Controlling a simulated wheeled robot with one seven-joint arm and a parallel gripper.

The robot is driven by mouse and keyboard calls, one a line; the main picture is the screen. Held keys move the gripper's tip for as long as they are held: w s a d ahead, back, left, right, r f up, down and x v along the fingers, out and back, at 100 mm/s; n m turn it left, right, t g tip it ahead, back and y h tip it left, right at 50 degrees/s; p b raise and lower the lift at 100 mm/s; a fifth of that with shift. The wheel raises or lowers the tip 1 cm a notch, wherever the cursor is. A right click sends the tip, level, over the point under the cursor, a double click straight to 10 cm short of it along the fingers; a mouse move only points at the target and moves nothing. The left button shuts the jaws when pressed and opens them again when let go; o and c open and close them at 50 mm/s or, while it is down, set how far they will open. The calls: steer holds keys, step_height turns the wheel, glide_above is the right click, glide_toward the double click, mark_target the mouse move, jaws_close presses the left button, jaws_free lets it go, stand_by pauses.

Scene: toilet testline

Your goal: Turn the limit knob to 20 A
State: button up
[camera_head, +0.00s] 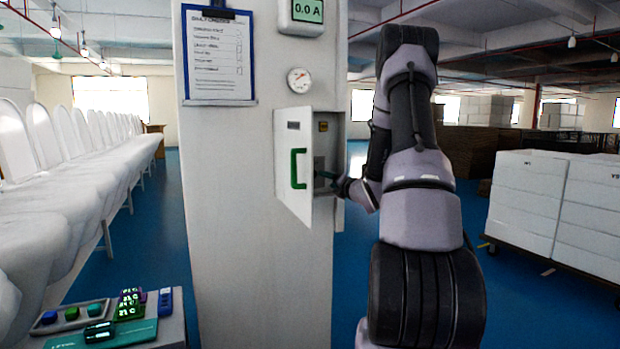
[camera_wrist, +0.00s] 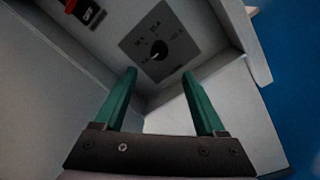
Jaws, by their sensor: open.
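The limit knob (camera_wrist: 158,51) is a dark round knob on a grey square dial plate (camera_wrist: 176,24) inside the open cabinet. Its white pointer mark is at the lower left, but the scale figures are too small to read surely. My gripper (camera_wrist: 163,80) is open and empty in the wrist view, its two green fingers apart and reaching toward the dial plate. The knob is ahead of the gap between them and I see no contact. In the head view my gripper (camera_head: 325,177) is partly hidden behind the open cabinet door (camera_head: 293,140). The display (camera_head: 307,10) reads 0.0 A.
A red switch (camera_wrist: 72,6) marked OFF is left of the dial plate. The door with its green handle (camera_head: 298,168) stands open, close to my arm. A gauge (camera_head: 299,80) and a clipboard (camera_head: 218,55) are on the column. White boxes (camera_head: 555,200) stand at right.

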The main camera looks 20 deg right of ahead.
steer(key=w, duration=0.7)
steer(key=w+a, duration=0.1)
steer(key=w, duration=0.2)
steer(key=shift+w, duration=0.35)
jaws_close()
